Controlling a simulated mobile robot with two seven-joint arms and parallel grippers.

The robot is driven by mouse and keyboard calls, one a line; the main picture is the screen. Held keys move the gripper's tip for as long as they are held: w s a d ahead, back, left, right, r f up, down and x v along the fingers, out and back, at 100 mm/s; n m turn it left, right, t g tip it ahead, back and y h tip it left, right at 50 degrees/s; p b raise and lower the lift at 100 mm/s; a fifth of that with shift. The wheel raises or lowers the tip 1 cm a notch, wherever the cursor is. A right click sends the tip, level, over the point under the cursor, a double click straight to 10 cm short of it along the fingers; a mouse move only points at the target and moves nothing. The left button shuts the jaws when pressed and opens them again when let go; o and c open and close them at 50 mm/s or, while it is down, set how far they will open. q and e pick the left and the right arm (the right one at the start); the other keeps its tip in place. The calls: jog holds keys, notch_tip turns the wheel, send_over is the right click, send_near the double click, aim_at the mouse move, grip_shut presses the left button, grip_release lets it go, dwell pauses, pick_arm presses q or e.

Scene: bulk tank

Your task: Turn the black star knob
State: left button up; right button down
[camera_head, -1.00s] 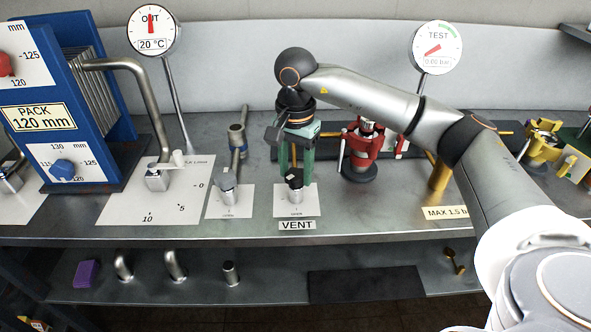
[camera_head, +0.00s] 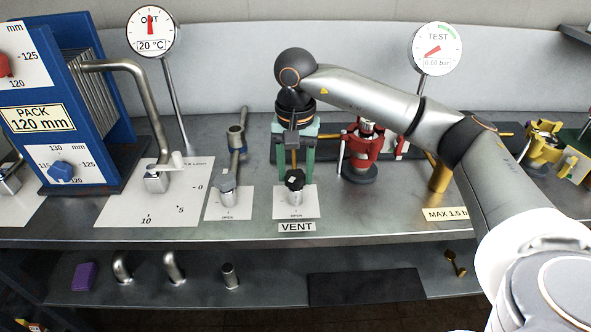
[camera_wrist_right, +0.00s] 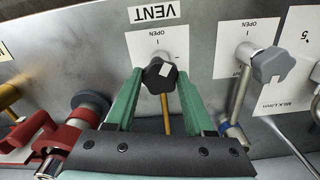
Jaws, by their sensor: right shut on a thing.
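The black star knob (camera_head: 295,179) stands on a short metal stem on a white card above the VENT label (camera_head: 297,227). In the right wrist view the knob (camera_wrist_right: 159,75) carries a white mark and sits between the tips of two green fingers. My right gripper (camera_head: 295,181) points down over it and is shut on the knob, one finger at each side. In the wrist view the right gripper (camera_wrist_right: 160,80) hides part of the brass pipe behind. My left gripper is not in view.
A grey knob (camera_head: 226,182) on its own card stands just left. A red clamp fitting (camera_head: 363,150) stands close on the right. The bench front (camera_head: 370,217) right of the label is clear.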

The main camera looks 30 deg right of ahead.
aim_at(296, 176)
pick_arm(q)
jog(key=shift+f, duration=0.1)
pick_arm(e)
jog(key=shift+c, duration=1.4)
grip_release()
pick_arm(q)
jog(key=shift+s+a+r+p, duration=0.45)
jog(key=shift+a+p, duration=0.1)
jog(key=shift+p, duration=0.35)
pick_arm(e)
notch_tip(296, 176, up, 13)
jog(key=shift+f, duration=0.2)
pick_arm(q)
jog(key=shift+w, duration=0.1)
pick_arm(e)
jog(key=shift+s+f, duration=0.1)
